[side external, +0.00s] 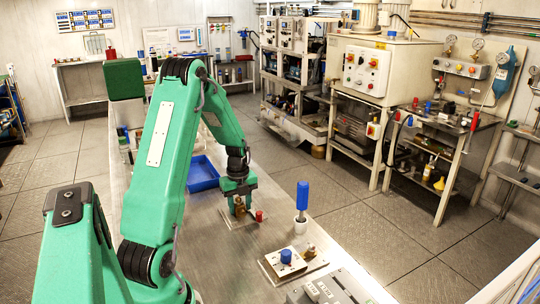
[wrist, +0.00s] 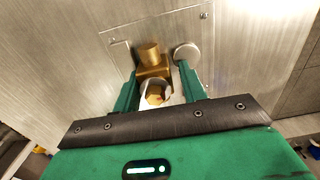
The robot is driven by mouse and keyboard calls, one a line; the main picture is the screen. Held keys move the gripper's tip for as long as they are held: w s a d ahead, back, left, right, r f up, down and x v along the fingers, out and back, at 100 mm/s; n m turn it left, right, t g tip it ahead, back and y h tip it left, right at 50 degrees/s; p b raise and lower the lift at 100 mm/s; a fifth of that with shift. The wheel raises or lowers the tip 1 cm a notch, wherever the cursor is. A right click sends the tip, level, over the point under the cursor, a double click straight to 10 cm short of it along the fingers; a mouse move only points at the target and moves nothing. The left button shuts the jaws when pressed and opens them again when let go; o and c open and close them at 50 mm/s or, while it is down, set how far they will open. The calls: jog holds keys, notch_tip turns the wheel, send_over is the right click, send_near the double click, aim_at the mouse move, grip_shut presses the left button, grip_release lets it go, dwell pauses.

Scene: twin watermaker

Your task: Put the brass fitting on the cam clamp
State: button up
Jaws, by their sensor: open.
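The brass fitting (wrist: 150,60) shows in the wrist view as a block with a round stub and a hex end with a pale ring around it. In the side view the brass fitting (side external: 239,206) is partly hidden below my gripper (side external: 240,197). My gripper (wrist: 157,88) is open, with one green finger on each side of the fitting's hex end. I cannot tell whether the fingers touch it. The fitting stands over a thin plate (side external: 229,220) beside a red knob (side external: 259,216); this looks like the cam clamp. A silver disc (wrist: 187,54) is right of the fitting in the wrist view.
A blue tray (side external: 202,173) lies behind my gripper on the metal bench (side external: 190,245). An upright blue handle (side external: 302,196) stands to the right. Nearer is a plate with a blue knob (side external: 286,256) and a small brass piece (side external: 310,250). A grey switch box (side external: 335,290) is at the front.

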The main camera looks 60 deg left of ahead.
jog(key=shift+s+f, duration=0.45)
jog(key=shift+f, duration=0.1)
jog(key=r, duration=1.3)
jog(key=shift+w+r, duration=0.2)
jog(key=d+r+n+t, duration=0.1)
jog(key=d+r+n, duration=0.35)
jog(key=d, duration=0.45)
jog(key=d+r+n+t, duration=0.1)
jog(key=d+r+n, duration=0.35)
jog(key=d, duration=0.45)
jog(key=s+d+r+n+t, duration=0.1)
jog(key=s+d+n, duration=0.2)
jog(key=d, duration=0.3)
jog(key=s+d+r+n+t, duration=0.1)
jog(key=s+d+n+t, duration=0.1)
jog(key=s+d+n, duration=0.2)
jog(key=shift+d+n, duration=1)
jog(key=shift+d, duration=0.25)
